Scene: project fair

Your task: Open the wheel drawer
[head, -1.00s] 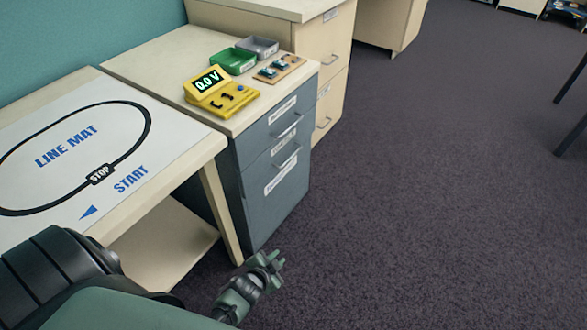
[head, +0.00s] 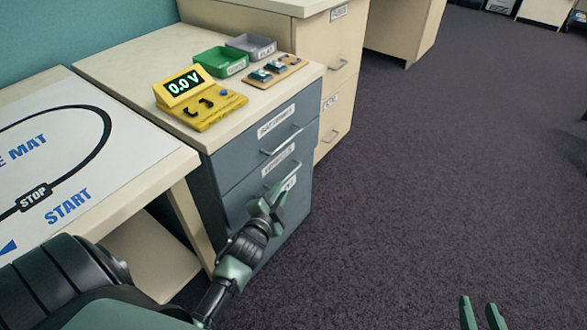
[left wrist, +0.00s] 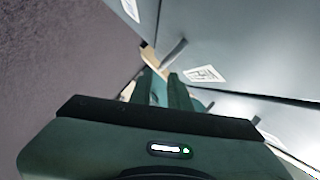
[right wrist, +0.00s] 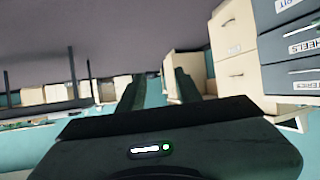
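The blue-grey cabinet has stacked drawers. The middle one is the wheel drawer (head: 240,195), shut, with its white label (head: 279,158) partly readable in the head view; the label reads WHEELS in the right wrist view (right wrist: 302,47). My left gripper (head: 270,203) is open and empty, in front of the cabinet's lower drawers, just below the wheel drawer's handle (head: 290,172). In the left wrist view the left fingers (left wrist: 160,88) are apart, close to a drawer handle (left wrist: 173,53); I cannot tell whether they touch it. My right gripper (head: 481,315) is open and empty over the floor.
On the cabinet top are a yellow meter (head: 200,100), a green tray (head: 220,62), a grey tray (head: 252,46) and a small wooden board (head: 272,72). A line-mat table (head: 150,175) stands at left, a beige cabinet (head: 345,45) behind. The carpet at right is clear.

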